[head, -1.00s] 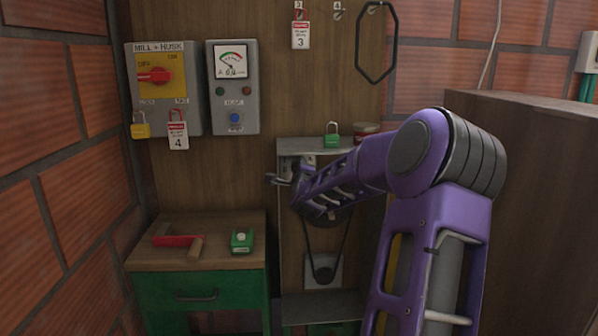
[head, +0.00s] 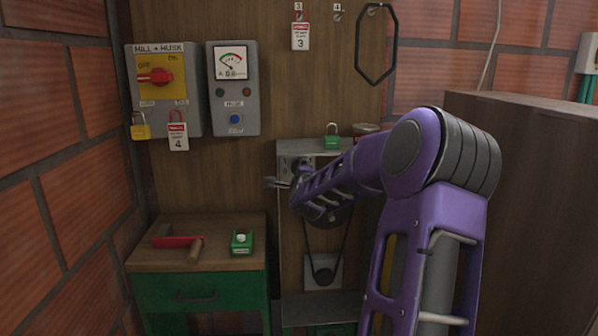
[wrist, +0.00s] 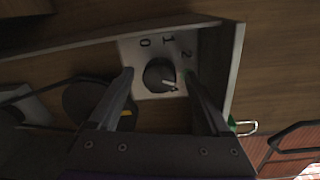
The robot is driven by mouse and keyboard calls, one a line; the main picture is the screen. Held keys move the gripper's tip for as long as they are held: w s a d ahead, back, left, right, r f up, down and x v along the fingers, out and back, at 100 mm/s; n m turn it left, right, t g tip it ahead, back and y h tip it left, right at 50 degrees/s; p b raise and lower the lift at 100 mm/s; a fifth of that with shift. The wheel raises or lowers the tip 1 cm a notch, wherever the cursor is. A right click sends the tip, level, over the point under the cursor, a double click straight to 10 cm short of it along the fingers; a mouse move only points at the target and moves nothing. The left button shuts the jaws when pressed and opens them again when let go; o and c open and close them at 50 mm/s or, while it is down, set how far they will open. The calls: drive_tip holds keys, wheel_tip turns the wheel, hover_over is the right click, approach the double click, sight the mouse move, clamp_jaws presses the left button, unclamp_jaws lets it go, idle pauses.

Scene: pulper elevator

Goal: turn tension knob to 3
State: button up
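The tension knob (wrist: 159,74) is a dark round knob on a light dial plate (wrist: 150,47) in the wrist view. Its white pointer mark points right and slightly down. The figures 0, 1 and 2 show around it; no 3 can be read, and my right finger covers part of the plate's edge. My gripper (wrist: 159,72) is open, its fingers apart on the left and right of the knob, with a visible gap on each side. In the head view my gripper (head: 276,183) is at the grey frame (head: 291,248), and the knob cannot be made out clearly there.
A belt (head: 343,245) hangs in the frame below my arm. A green padlock (head: 332,142) stands on the frame's top. A switch box (head: 165,100) hangs above.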

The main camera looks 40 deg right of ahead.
drive_tip(key=p+v, duration=0.2)
drive_tip(key=v, duration=1.5)
drive_tip(key=shift+s, duration=0.2)
drive_tip(key=shift+w+r, duration=0.1)
